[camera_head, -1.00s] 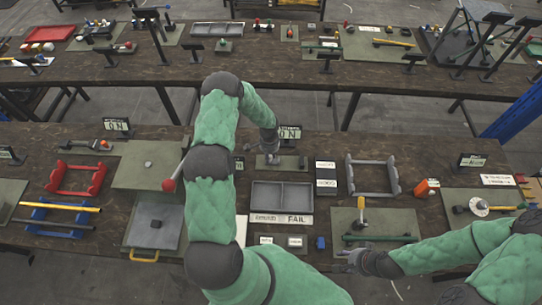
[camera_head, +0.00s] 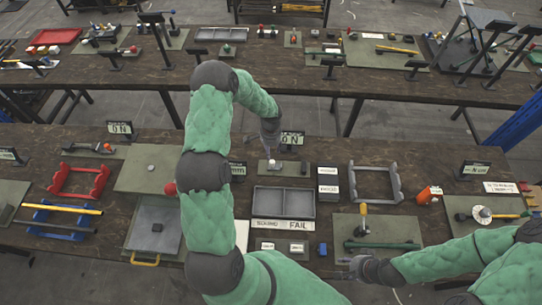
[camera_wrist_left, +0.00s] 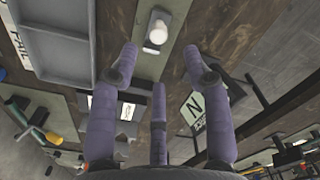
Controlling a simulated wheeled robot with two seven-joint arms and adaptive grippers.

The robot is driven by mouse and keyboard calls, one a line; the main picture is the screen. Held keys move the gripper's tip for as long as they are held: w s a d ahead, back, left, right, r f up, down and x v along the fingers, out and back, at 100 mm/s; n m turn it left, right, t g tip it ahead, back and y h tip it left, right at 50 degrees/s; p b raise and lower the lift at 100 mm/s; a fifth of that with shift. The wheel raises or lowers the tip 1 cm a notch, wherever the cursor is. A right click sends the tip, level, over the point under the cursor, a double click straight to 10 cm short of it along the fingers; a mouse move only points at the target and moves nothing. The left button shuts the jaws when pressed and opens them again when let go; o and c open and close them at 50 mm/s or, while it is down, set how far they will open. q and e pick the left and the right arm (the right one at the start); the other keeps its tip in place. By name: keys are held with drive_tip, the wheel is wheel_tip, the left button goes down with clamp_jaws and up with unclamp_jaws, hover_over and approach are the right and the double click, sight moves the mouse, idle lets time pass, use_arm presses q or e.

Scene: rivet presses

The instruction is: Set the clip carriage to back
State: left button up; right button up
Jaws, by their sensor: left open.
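A small carriage with a pale rounded knob (camera_head: 271,163) sits on a narrow grey-green plate (camera_head: 294,169) in the head view; I take it for the clip carriage. In the left wrist view the pale knob (camera_wrist_left: 158,30) is at the top centre, beyond the fingertips. My left gripper (camera_head: 270,146) is above and behind this plate, partly hidden by its own wrist. In the left wrist view its purple fingers (camera_wrist_left: 159,62) are spread apart with nothing between them. My right gripper (camera_head: 356,269) is low at the table's front edge; its finger opening is unclear.
An ON sign (camera_head: 292,138) stands close behind the plate. A grey divided tray (camera_head: 283,203) lies in front, with white labels (camera_head: 327,180) to the right. A grey frame (camera_head: 376,183) stands farther right. My left arm hides part of the table.

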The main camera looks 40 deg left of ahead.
use_arm(q)
drive_tip(key=shift+r, duration=1.55)
